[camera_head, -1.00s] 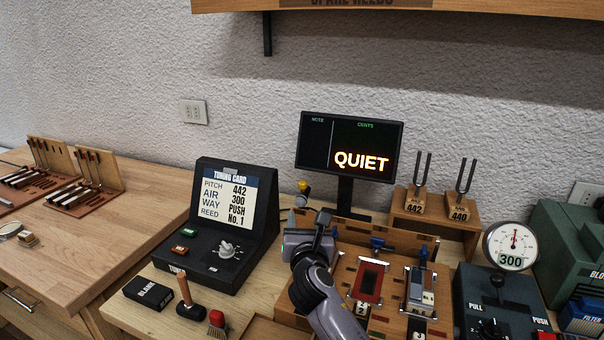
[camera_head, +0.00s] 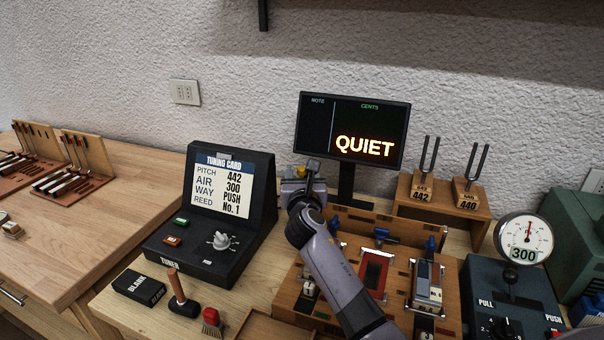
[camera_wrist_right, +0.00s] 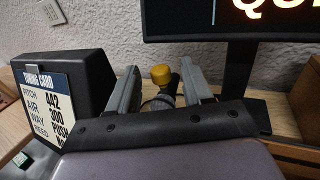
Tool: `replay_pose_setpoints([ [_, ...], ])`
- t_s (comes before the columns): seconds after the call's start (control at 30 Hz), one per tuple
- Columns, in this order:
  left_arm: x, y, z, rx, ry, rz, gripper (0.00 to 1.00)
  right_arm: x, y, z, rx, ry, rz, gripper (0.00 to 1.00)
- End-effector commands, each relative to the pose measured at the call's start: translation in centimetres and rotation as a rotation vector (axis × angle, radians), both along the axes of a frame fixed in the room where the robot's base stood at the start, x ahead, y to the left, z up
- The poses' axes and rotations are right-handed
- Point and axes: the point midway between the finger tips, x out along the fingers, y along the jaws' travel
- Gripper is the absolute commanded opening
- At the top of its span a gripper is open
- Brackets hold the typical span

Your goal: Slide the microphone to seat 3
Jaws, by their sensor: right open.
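The microphone, as far as I can tell, is the dark stem with a yellow knob (camera_wrist_right: 162,74) behind the tuning bench, left of the monitor stand; its yellow top also shows in the head view (camera_head: 313,165). My right gripper (camera_head: 302,178) is open there, and in the right wrist view its two fingers (camera_wrist_right: 160,88) stand on either side of the stem. Contact cannot be told. The microphone's lower part is hidden by my gripper. The seat plate marked 3 (camera_head: 425,336) is at the bottom edge of the wooden bench (camera_head: 447,290). My left gripper is not in view.
The tuner box with its tuning card (camera_head: 222,185) stands left of my right arm. The monitor (camera_head: 353,130) stands close behind on the right, with tuning forks (camera_head: 425,170) beyond it. A pressure gauge (camera_head: 524,240) and control box are at the right.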

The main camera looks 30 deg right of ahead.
Motion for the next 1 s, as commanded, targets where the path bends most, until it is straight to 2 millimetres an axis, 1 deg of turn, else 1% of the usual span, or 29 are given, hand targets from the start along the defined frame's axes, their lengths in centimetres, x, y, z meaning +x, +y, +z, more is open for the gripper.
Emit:
replay_pose_setpoints([
  [0.17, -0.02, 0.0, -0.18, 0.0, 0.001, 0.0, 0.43, 0.76, -0.41, 0.0, 0.001, 0.0, -0.001, 0.5],
  [0.43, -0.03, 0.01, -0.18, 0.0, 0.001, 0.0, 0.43, 0.85, -0.45, 0.04, 0.002, -0.001, 0.0, 0.5],
  [0.47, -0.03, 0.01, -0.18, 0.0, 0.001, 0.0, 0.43, 0.84, -0.45, 0.04, 0.001, 0.0, 0.0, 0.47],
  [0.5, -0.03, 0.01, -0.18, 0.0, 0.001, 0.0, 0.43, 0.84, -0.45, 0.03, 0.001, 0.0, 0.0, 0.34],
  [0.57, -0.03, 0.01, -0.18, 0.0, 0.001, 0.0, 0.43, 0.84, -0.45, 0.02, 0.001, 0.0, 0.0, 0.15],
  [0.6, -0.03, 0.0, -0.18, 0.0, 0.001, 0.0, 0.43, 0.83, -0.45, 0.02, 0.001, 0.0, 0.0, 0.02],
  [0.63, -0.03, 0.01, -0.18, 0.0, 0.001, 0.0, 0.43, 0.83, -0.45, 0.02, 0.001, 0.0, 0.0, 0.0],
  [1.0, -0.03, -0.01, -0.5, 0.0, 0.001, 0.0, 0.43, 1.24, -0.58, -0.14, 0.0, 0.001, -0.001, 0.0],
])
